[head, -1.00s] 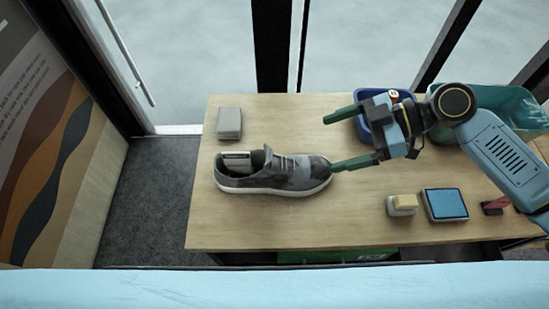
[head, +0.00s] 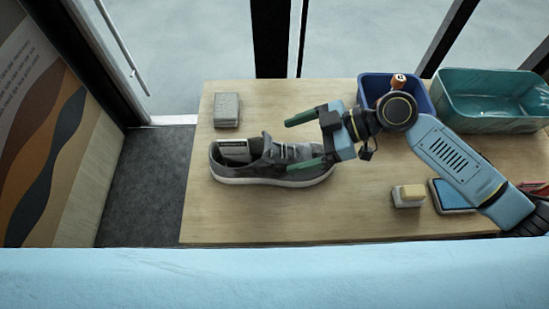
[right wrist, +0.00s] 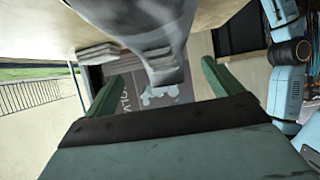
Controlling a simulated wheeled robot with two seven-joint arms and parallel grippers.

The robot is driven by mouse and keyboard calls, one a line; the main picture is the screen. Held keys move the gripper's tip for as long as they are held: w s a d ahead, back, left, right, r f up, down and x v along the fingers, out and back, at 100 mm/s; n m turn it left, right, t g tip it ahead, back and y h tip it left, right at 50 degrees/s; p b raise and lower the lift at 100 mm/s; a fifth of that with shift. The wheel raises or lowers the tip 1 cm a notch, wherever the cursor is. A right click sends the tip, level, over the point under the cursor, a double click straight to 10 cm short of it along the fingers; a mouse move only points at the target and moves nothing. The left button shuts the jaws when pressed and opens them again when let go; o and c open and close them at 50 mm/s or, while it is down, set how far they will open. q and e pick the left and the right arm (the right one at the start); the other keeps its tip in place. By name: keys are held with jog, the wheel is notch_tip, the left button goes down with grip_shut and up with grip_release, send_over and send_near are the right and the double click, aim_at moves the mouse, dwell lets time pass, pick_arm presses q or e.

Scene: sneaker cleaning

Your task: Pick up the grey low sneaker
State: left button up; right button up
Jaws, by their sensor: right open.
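The grey low sneaker (head: 240,171) sits upright on the wooden table, toe to the right, with a light sole and a grey block-like thing in its opening. My right gripper (head: 291,143) is open at the toe half. One green finger crosses in front of the toe; the other is on the far side. In the right wrist view, the grey sneaker (right wrist: 165,60) appears between the spread fingers of my right gripper (right wrist: 160,80). I cannot tell whether a finger touches it. My left gripper is not in view.
A grey block (head: 227,110) lies behind the sneaker. A blue bin (head: 424,101) and a teal bin (head: 492,126) stand at the back right. A brush-like block (head: 408,198) and a blue-topped pad (head: 450,196) lie at the right front. The table's left front is clear.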

aim_at(276, 151)
jog(key=x, duration=0.4)
jog(key=shift+s+a+f+p, duration=0.2)
jog(key=shift+a+f+p, duration=0.05)
jog(key=shift+f+p, duration=0.15)
jog(key=shift+r, duration=0.15)
jog(key=c, duration=1.3)
